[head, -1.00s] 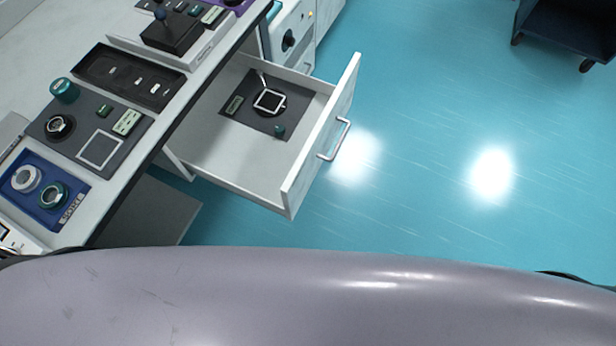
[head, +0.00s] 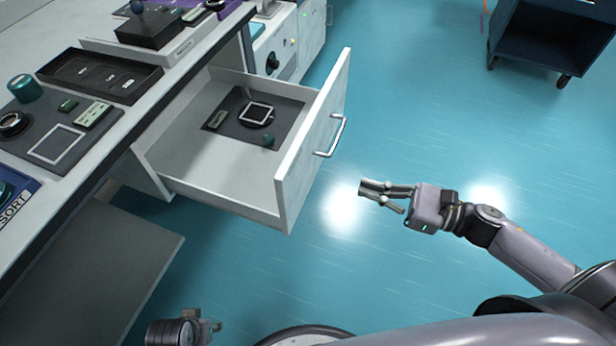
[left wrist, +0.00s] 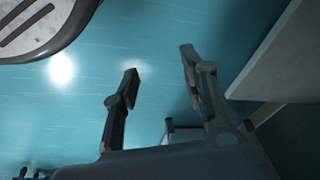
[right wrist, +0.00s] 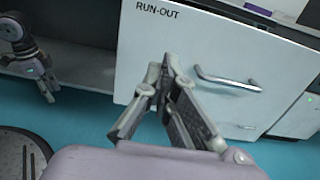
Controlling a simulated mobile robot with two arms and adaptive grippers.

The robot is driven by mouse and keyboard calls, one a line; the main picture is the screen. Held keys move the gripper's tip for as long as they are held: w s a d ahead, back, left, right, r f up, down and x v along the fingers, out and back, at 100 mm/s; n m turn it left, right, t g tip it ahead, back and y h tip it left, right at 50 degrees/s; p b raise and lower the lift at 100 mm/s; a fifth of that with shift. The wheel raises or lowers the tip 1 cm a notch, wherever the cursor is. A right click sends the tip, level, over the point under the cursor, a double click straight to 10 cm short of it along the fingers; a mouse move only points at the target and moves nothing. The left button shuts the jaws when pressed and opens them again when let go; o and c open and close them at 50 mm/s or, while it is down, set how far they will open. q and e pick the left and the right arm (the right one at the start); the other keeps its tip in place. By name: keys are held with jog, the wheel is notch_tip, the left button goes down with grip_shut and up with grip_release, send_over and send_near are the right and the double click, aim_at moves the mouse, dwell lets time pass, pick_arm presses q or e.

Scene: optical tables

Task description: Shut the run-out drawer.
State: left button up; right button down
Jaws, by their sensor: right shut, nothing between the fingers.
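The run-out drawer (head: 315,150) stands pulled out from the bench in the head view. Its white front bears a metal handle (head: 336,136). Inside lies a dark mat (head: 236,132) with a framed square, a dark round piece and a small teal knob. My right gripper (head: 364,189) is shut and empty, to the right of the drawer front and apart from it. In the right wrist view the front reads RUN-OUT (right wrist: 158,12), with the handle (right wrist: 228,80) right of the fingertips. My left gripper (left wrist: 158,62) is open and empty; it shows low in the head view (head: 215,326).
The bench top (head: 200,52) carries trays and small parts at the left. A lower grey shelf (head: 100,255) juts out beneath it. A dark cart (head: 550,45) stands at the far right. The blue floor before the drawer is clear.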

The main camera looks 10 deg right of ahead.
aim_at(299, 169)
jog(key=x, duration=1.1)
jog(key=shift+w+d+r, duration=0.1)
jog(key=shift+w+a, duration=0.2)
jog(key=shift+a, duration=0.15)
jog(key=shift+w+a, duration=0.15)
jog(key=shift+a, duration=0.1)
pick_arm(q)
jog(key=shift+s+f, duration=0.15)
jog(key=shift+f, duration=0.45)
pick_arm(e)
jog(key=shift+w+a, duration=0.1)
